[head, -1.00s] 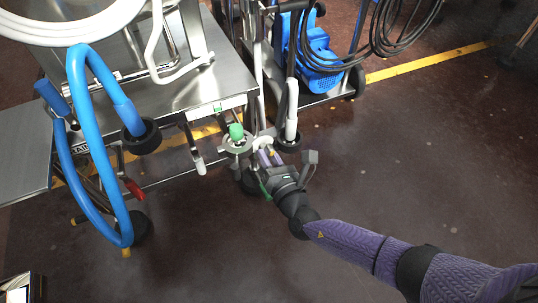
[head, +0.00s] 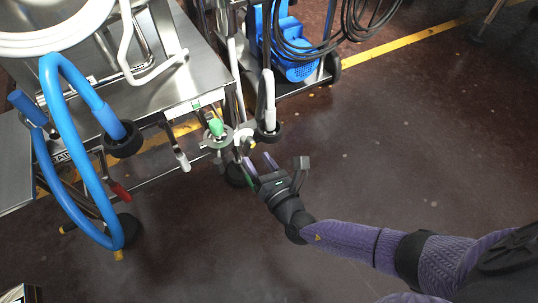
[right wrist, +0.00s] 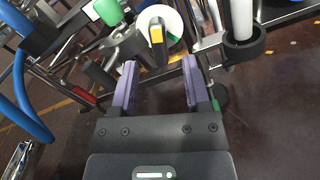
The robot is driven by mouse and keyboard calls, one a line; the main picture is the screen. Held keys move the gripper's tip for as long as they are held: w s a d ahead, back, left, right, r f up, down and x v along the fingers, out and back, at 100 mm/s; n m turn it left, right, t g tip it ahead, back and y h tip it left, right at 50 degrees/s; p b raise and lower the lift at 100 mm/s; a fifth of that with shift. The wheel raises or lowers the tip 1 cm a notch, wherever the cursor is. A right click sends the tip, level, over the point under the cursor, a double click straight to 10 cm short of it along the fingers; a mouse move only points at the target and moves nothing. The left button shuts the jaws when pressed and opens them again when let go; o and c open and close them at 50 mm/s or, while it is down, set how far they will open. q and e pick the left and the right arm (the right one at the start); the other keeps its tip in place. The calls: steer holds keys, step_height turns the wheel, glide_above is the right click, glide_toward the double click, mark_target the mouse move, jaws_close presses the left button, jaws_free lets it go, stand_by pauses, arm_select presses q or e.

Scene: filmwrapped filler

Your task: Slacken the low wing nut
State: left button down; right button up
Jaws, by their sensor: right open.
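My right gripper (head: 259,162) is open and empty, with two purple fingers spread apart. It is just to the lower right of the fittings at the steel machine's front corner. In the right wrist view, a white round fitting (right wrist: 172,20) with a dark, yellow-ended bar (right wrist: 157,36) across its face lies ahead of the gap between the fingers (right wrist: 160,70). The bar looks like the wing nut, but I cannot be sure. The fingers are apart from it. The white fitting also shows small in the head view (head: 243,135). A green knob (head: 216,127) sits beside it.
The steel machine (head: 160,85) has a blue hose (head: 60,120) at left and a red handle (head: 120,191). A white post with a black foot (head: 268,128) stands close by the gripper. A blue unit (head: 295,62) is behind. The floor at right is clear.

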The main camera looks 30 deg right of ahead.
arm_select(q)
steer(key=s, duration=0.2)
steer(key=s+f+p, duration=0.1)
steer(key=s, duration=0.2)
steer(key=shift+s+f, duration=0.25)
steer(key=shift+s, duration=0.1)
arm_select(e)
steer(key=s, duration=0.5)
steer(key=shift+s+d, duration=0.1)
steer(key=shift+s, duration=0.25)
arm_select(q)
steer(key=shift+g, duration=0.3)
